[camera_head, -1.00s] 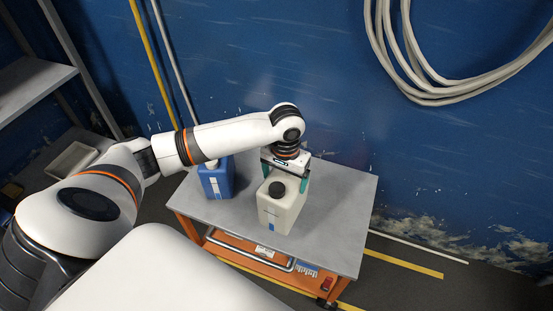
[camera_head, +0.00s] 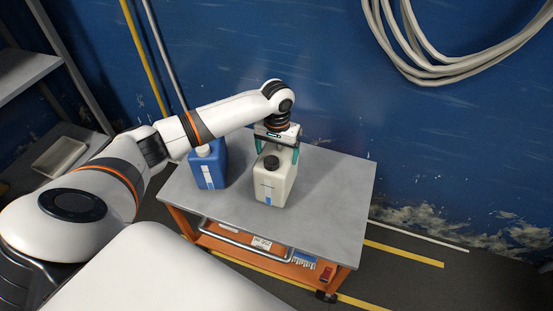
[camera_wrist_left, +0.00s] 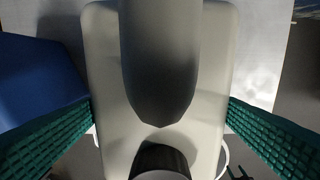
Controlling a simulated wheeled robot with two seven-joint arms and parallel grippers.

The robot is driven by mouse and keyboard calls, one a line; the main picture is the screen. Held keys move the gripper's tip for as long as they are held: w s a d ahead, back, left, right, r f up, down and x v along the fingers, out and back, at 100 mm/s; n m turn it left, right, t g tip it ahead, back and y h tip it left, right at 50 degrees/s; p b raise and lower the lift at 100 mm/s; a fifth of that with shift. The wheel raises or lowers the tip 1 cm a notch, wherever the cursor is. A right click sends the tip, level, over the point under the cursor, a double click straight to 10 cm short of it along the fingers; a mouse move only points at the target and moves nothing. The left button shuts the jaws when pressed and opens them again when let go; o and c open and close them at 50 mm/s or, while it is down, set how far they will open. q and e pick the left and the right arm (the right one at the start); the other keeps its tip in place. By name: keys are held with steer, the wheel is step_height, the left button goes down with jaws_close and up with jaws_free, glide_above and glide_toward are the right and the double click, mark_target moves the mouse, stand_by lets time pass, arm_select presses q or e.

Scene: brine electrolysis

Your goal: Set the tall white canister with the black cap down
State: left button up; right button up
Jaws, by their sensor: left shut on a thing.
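The tall white canister with the black cap (camera_head: 273,185) is upright over the grey top of the orange cart (camera_head: 325,205), right of the blue jug. My left gripper (camera_head: 277,145) is shut on it, with the fingers at its two sides behind the black cap. In the left wrist view, the pale canister (camera_wrist_left: 105,60) fills the middle. The teal ribbed fingers (camera_wrist_left: 160,125) press in from left and right, and the black cap (camera_wrist_left: 160,160) is at the bottom edge. I cannot tell whether its base touches the cart top. My right gripper is not in view.
A blue jug (camera_head: 208,172) with a pale cap stands close on the left of the canister. The cart top is clear to the right. A blue wall (camera_head: 290,50) with a coiled cable (camera_head: 400,60) is behind. A grey shelf (camera_head: 25,70) stands far left.

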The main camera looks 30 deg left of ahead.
arm_select(q)
step_height(320, 180, down, 4)
steer(key=shift+r, duration=0.25)
steer(key=o, duration=1.8)
steer(key=shift+f, duration=0.15)
step_height(320, 180, up, 12)
steer(key=shift+r+p, duration=0.15)
steer(key=shift+p, duration=0.2)
steer(key=shift+s, duration=0.15)
